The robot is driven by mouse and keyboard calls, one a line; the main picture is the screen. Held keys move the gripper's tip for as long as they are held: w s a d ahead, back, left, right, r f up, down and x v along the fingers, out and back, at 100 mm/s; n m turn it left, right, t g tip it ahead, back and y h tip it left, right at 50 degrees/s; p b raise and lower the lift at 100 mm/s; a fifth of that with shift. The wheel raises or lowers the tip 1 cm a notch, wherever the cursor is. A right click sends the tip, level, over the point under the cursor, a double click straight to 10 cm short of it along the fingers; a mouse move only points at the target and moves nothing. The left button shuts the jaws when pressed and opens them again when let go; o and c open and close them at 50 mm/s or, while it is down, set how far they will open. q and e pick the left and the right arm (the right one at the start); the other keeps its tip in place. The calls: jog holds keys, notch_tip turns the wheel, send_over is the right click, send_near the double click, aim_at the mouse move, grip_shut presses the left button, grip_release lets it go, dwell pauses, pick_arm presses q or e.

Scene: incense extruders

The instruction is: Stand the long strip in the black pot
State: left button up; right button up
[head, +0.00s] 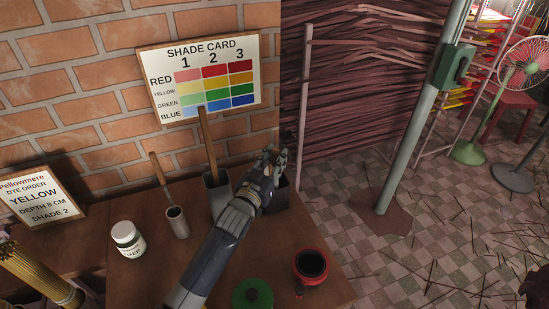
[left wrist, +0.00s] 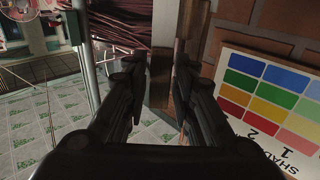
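A long wooden strip (head: 208,145) stands leaning slightly in a grey square pot (head: 214,195) on the table. A dark, blackish pot (head: 280,198) is to its right, largely hidden behind my left gripper and arm. My left gripper (head: 271,160) is above this dark pot, to the right of the long strip and apart from it. In the left wrist view its two fingers (left wrist: 157,72) are spread. A brown upright piece (left wrist: 160,80) shows between them; I cannot tell whether it is near or in the background. My right gripper is out of view.
A shorter stick (head: 158,168) stands in a metal cup (head: 177,222). A white jar (head: 127,239), a green lid (head: 252,293) and a red pot (head: 311,266) share the table. A shade card (head: 203,80) hangs behind; an order card (head: 37,198) is left.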

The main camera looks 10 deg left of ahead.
pick_arm(q)
jog(key=shift+r, duration=0.2)
jog(key=s+a+b, duration=0.1)
jog(key=s+a, duration=0.1)
jog(key=s, duration=0.9)
jog(key=shift+s+a, duration=0.15)
jog(key=shift+s, duration=0.25)
